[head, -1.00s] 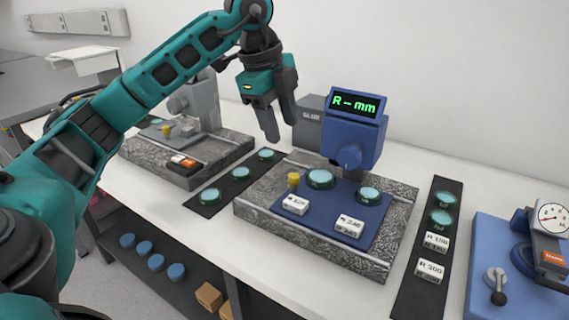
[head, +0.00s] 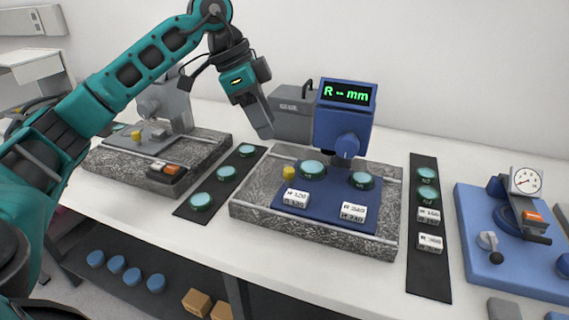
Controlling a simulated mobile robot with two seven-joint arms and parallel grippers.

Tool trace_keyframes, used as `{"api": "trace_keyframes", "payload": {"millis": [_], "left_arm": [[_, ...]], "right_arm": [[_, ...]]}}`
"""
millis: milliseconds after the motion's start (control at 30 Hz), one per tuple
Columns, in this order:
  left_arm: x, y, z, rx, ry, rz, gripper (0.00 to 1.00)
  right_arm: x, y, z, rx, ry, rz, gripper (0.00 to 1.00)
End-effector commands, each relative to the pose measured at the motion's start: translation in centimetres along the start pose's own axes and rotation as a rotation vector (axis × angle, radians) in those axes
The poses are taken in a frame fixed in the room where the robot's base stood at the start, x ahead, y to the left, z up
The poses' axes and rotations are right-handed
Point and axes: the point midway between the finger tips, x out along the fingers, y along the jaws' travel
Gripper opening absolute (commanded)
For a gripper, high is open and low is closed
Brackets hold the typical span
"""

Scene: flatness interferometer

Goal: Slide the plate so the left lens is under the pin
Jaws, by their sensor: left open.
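The dark blue plate (head: 325,200) lies on a granite base and carries a left lens (head: 312,169) and a right lens (head: 362,181), both pale green. A yellow knob (head: 289,173) stands at its left end. The blue measuring head (head: 344,115) stands behind the plate; its lower end (head: 346,146) is above the area between the lenses, nearer the right one. The pin tip cannot be made out. My left gripper (head: 265,130) is open and empty, pointing down in the air behind and left of the knob. My right gripper is not in view.
Label blocks (head: 296,198) sit on the plate's front. A dark strip with lenses (head: 227,173) lies left of the base, another (head: 428,270) right of it. A grey instrument (head: 165,105) stands at left, a blue dial gauge fixture (head: 520,225) at right. A grey box (head: 293,115) stands behind.

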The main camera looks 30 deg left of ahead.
Motion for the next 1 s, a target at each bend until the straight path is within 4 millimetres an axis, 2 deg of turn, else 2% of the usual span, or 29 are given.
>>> {"api": "trace_keyframes", "payload": {"millis": [33,300,500,700,967,1000], "left_arm": [[1.2,0.1,0.1,0.001,-0.003,0.003,0.49],[6.8,0.1,0.1,0.002,-0.004,0.003,0.49],[9.8,0.1,0.1,0.002,-0.002,0.002,0.49],[11.0,0.0,0.1,0.003,-0.001,0.0,0.49],[11.1,0.0,0.1,0.003,-0.001,-0.001,0.49],[11.1,0.0,0.1,0.003,-0.001,-0.001,0.46]], "right_arm": [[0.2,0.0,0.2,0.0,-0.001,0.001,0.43],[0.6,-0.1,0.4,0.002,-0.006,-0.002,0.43],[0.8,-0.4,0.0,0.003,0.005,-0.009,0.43],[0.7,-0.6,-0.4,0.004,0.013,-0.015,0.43],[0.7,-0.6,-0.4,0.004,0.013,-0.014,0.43],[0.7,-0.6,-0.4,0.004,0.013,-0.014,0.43]]}}
